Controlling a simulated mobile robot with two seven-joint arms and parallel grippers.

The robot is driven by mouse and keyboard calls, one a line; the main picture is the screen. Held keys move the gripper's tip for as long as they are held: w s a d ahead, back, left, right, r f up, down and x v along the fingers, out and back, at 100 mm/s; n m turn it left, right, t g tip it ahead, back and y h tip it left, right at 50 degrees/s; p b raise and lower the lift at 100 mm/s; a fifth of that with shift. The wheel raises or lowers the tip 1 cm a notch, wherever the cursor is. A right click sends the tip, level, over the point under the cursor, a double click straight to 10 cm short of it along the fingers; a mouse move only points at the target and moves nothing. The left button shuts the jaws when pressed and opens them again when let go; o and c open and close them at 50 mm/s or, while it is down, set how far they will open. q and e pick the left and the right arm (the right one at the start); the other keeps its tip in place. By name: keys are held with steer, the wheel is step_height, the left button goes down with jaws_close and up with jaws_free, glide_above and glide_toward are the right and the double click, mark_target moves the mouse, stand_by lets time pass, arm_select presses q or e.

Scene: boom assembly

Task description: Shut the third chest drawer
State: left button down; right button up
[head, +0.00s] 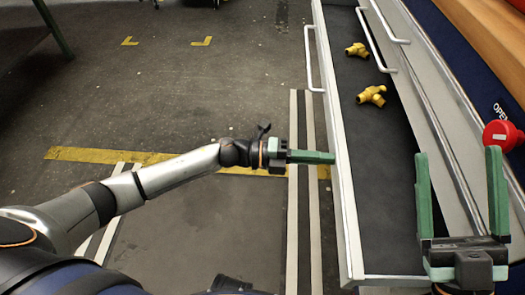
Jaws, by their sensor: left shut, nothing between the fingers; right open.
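A long drawer of the chest stands pulled out, with a white front panel (341,190), a dark floor and a white handle (309,60) on its outer face. I cannot tell its number from this view. Two yellow fittings, one far (357,49) and one nearer (371,95), lie inside it. My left gripper (332,157) is shut and empty, its green fingers pointing at the outer face of the front panel. The tips are at the panel; I cannot tell if they touch. My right gripper (457,165) is open and empty, over the near right part of the chest.
The chest body (455,95) rises at the right, with more white handles (390,22) on shut fronts. A red button (502,135) is beside an "OPEN" label at the far right. The floor left of the drawer is clear, with yellow and white stripes.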

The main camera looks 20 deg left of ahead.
mark_target(395, 174)
arm_select(q)
steer(key=x, duration=0.5)
steer(key=shift+d+r, duration=0.1)
steer(key=shift+d, duration=0.05)
steer(key=x, duration=0.4)
steer(key=shift+d+b, duration=0.25)
steer(key=shift+b, duration=0.15)
steer(key=b+x, duration=0.1)
steer(key=x, duration=0.6)
steer(key=shift+w+d+f+b, duration=0.15)
steer(key=shift+d+f+b, duration=0.05)
steer(key=shift+b, duration=0.15)
steer(key=shift+w+d, duration=0.2)
steer(key=shift+d, duration=0.3)
steer(key=shift+d+r, duration=0.15)
steer(key=shift+r, duration=0.05)
arm_select(e)
steer(key=shift+s+a+f+n+g+y, duration=0.1)
steer(key=shift+s+n+g+y, duration=0.05)
steer(key=shift+s+n+y, duration=0.4)
steer(key=shift+s+a+f+n+g+y, duration=0.15)
steer(key=shift+s+n+y, duration=0.15)
steer(key=shift+y, duration=0.35)
steer(key=shift+d, duration=0.1)
steer(key=shift+r, duration=0.1)
